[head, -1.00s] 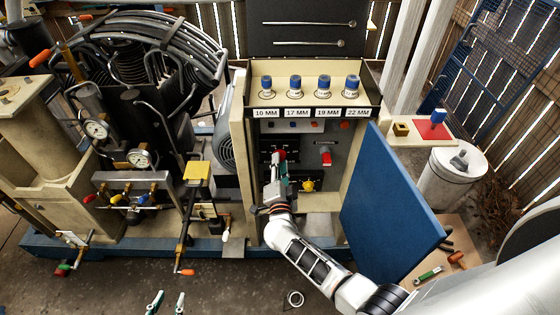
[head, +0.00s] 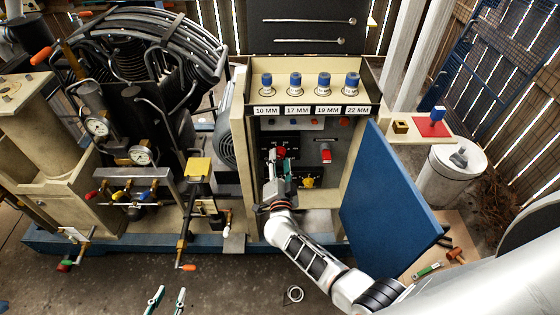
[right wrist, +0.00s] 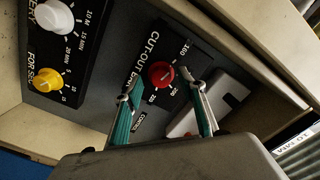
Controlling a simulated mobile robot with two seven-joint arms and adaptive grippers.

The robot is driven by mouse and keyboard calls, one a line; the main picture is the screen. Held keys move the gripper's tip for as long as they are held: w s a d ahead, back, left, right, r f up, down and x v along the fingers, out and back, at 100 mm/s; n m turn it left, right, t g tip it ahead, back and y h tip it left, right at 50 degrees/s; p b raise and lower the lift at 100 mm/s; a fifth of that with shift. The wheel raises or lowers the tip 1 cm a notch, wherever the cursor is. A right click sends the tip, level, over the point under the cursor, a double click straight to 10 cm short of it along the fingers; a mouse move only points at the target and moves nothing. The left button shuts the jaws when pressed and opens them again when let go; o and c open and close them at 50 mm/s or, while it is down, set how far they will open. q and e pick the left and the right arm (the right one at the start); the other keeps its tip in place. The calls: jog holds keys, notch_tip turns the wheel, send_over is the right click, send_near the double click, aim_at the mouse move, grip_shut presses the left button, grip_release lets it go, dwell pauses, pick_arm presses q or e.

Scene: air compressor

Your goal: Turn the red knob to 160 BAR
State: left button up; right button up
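The red knob (head: 281,152) is on a dark panel inside the open cabinet. In the right wrist view the red knob (right wrist: 161,74) sits on the black CUT-OUT BAR dial plate (right wrist: 183,45), with 160 printed near the plate's upper right. Its exact setting is too small to tell. My right gripper (right wrist: 161,92) is open, its fingertips on either side just in front of the knob; I cannot tell whether they touch it. In the head view my right gripper (head: 278,163) reaches into the cabinet. My left gripper (head: 167,299) is open and empty above the floor at the bottom.
A yellow knob (right wrist: 48,79) and a white knob (right wrist: 55,16) are on the neighbouring plate. A red switch (head: 326,155) is right of the red knob. The blue cabinet door (head: 390,205) stands open at right. Cabinet walls enclose the panel closely.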

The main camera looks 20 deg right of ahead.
jog(key=v, duration=0.7)
jog(key=shift+s, duration=0.25)
jog(key=shift+a, duration=0.1)
dwell(0.4)
jog(key=s+d+f+n+g+y, duration=0.1)
jog(key=s+f+n+g+y, duration=0.2)
jog(key=s+n, duration=0.5)
jog(key=s+d+f+n+g+y, duration=0.1)
jog(key=s+f+n+g+y, duration=0.2)
jog(key=s+n, duration=0.6)
jog(key=s+y, duration=0.1)
jog(key=s, duration=0.6)
jog(key=shift+d+f+g+y, duration=0.3)
jog(key=shift+d+y, duration=0.1)
